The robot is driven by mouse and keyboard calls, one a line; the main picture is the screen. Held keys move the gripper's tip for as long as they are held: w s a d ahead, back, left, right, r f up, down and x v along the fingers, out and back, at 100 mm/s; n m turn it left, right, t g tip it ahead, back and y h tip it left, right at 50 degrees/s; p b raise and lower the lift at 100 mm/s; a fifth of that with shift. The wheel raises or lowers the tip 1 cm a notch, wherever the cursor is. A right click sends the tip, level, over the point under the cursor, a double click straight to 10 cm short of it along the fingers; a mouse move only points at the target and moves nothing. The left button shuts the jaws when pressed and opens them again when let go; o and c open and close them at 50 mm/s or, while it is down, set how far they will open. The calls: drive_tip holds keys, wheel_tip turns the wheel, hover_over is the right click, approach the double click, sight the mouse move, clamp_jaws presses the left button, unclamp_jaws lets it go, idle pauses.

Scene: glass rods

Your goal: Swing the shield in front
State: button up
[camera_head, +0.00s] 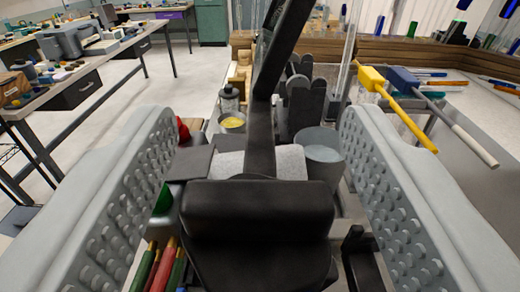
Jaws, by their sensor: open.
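My gripper (258,125) is open, with one grey studded finger at each side of the view. Between the fingers stands a dark bent bar (283,45), rising from a thick black block (258,205) low in the middle. I see no contact between either finger and the bar or block. What looks like a clear upright pane (350,50), perhaps the shield, shows only as a thin pale edge behind the right finger. Whether the bar belongs to it I cannot tell. The block hides part of the bench behind it.
A grey cup (322,155) stands close to the right finger. A jar (229,100) and a dish with yellow contents (233,122) are beyond the bar. Yellow (400,110) and blue-headed tools (440,110) lie at right. Coloured rods (165,268) are low left. Open floor lies left.

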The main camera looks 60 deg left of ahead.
drive_tip(key=v, duration=0.6)
drive_tip(key=shift+s+d, duration=0.1)
drive_tip(key=shift+d, duration=0.15)
